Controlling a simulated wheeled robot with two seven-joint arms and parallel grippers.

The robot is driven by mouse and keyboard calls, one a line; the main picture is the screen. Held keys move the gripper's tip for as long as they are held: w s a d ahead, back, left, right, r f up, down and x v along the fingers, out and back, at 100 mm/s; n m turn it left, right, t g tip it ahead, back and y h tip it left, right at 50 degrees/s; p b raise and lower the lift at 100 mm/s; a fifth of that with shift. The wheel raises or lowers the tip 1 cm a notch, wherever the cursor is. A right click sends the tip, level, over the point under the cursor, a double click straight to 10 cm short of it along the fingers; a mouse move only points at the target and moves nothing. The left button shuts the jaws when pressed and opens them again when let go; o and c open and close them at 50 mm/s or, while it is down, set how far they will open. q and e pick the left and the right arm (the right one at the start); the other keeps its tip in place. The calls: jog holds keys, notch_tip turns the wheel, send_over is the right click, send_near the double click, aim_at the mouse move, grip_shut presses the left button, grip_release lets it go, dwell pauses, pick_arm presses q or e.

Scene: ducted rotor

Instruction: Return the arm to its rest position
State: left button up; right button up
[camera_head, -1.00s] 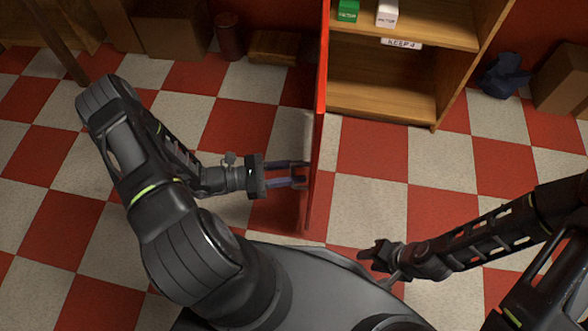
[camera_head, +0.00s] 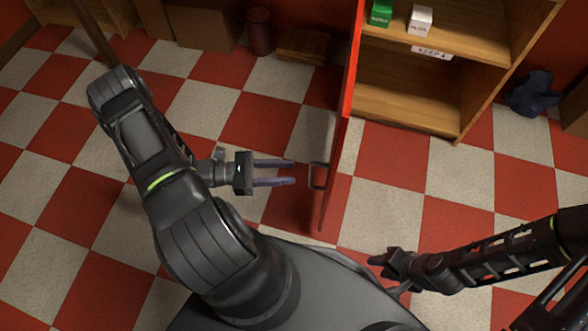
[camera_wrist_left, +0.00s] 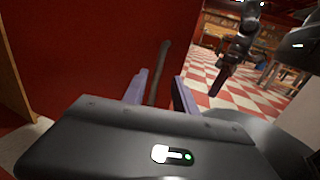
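My left gripper (camera_head: 292,172) is open, its two fingers pointing right at the red cabinet door (camera_head: 338,150). A small gap separates the fingertips from the door's dark handle (camera_head: 317,176), and nothing is between the fingers. In the left wrist view the two fingers (camera_wrist_left: 158,88) stand apart, with the handle (camera_wrist_left: 160,75) showing beyond and between them against the red door. My right gripper (camera_head: 376,261) is at lower right, above the floor; it is small and dark, and I cannot tell whether it is open.
The wooden cabinet (camera_head: 410,90) stands open, with a green box (camera_head: 381,13) and a white box (camera_head: 420,19) on its upper shelf. A dark blue object (camera_head: 533,93) lies right of it. Cardboard boxes (camera_head: 203,27) and a brown cylinder (camera_head: 259,32) stand along the back. Checkered floor is clear at left.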

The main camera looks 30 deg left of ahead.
pick_arm(q)
jog(key=shift+f, duration=0.1)
dwell(0.5)
jog(key=s+d+f+m+g+y, duration=0.35)
jog(key=s+f+m+g, duration=0.2)
jog(key=f, duration=0.25)
jog(key=s+d+f+m+g+y, duration=0.3)
jog(key=s+f+m+g+y, duration=0.2)
jog(key=s+f+g, duration=0.15)
jog(key=w+d+r+m+t+y, duration=0.1)
jog(key=w+d+r+m+t, duration=0.15)
jog(key=d+m, duration=0.35)
jog(key=w+d+r+m+t+y, duration=0.1)
jog(key=w+d+r+m, duration=0.25)
jog(key=d+m, duration=0.35)
notch_tip(320, 180, up, 21)
jog(key=p, duration=2.1)
jog(key=shift+a+n, duration=0.2)
jog(key=shift+n, duration=0.15)
jog(key=shift+g, duration=0.25)
